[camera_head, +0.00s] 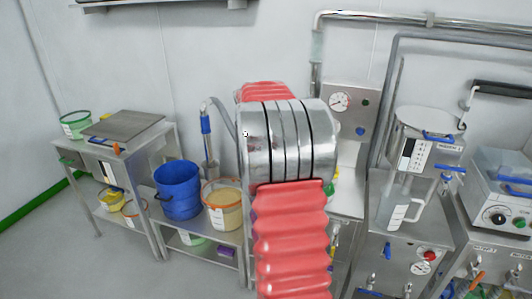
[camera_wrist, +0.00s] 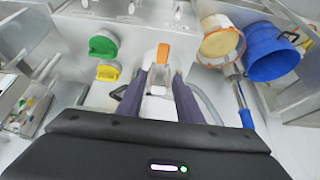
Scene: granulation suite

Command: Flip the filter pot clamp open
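My gripper (camera_wrist: 167,78) shows in the wrist view with its two dark purple fingers apart. An orange-ended part (camera_wrist: 163,52), which looks like the clamp's lever, lies just beyond and between the fingertips. A pale grey-white piece below it shows in the gap between the fingers. I cannot tell whether either finger touches it. The filter pot itself cannot be made out clearly. In the head view my red and silver arm fills the middle and hides my gripper and the clamp.
A blue bucket (camera_head: 178,189) and a beige-filled tub (camera_head: 222,204) stand left of my arm, beside a blue-handled tool (camera_head: 205,121). Green (camera_wrist: 103,44) and yellow (camera_wrist: 108,71) items lie left of the fingers. Steel equipment with a gauge (camera_head: 339,101) stands at right.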

